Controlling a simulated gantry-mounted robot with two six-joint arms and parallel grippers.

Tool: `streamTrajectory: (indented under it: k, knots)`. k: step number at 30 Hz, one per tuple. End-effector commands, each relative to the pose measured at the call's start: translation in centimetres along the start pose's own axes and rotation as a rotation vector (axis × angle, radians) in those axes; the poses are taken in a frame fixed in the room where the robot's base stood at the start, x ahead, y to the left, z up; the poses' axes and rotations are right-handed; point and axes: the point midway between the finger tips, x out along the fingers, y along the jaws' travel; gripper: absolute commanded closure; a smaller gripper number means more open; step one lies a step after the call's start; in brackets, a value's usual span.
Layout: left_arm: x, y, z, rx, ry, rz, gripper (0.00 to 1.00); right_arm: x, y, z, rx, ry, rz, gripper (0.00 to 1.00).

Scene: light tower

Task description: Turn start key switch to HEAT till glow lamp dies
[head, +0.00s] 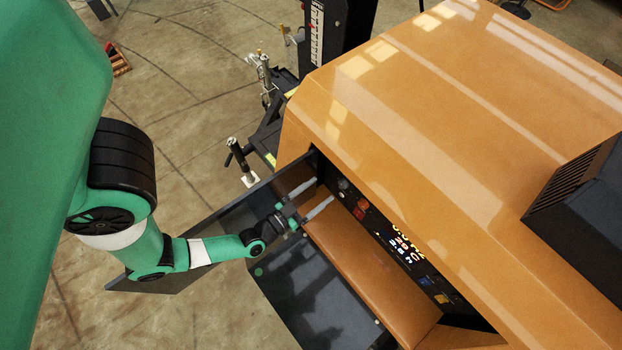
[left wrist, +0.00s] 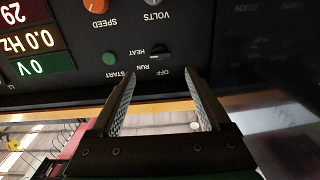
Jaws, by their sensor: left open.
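The start key switch (left wrist: 158,57) is a small dark knob on a black panel in the left wrist view. Labels OFF, HEAT, RUN and START surround it, upside down. Its exact angle is hard to read. My left gripper (left wrist: 160,84) is open, with one finger on each side below the switch in that view, apart from it. In the head view my left gripper (head: 324,193) reaches toward the recessed control panel (head: 390,238). A green round part (left wrist: 109,58) sits beside the switch; I cannot tell if it is the glow lamp. My right gripper is not in view.
The orange machine housing (head: 430,110) overhangs the panel. An open dark panel door (head: 225,215) is close to my left forearm. An orange SPEED knob (left wrist: 96,5) and lit displays (left wrist: 38,40) are near the switch.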

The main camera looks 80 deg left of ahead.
Motion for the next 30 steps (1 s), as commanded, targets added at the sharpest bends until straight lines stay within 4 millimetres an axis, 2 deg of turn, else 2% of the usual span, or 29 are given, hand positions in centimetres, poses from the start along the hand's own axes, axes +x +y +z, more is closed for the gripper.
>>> streamTrajectory:
  k: [3,9,30]
  knots:
    - [-1.6,0.4,-0.2,-0.004,0.005,0.012,0.2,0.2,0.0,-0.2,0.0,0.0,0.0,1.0]
    - [-2.8,0.1,-0.1,0.0,0.002,0.003,0.2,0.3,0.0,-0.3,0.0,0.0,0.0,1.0]
    - [-2.9,0.0,0.0,0.0,0.001,-0.001,0.2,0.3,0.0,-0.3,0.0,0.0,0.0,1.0]
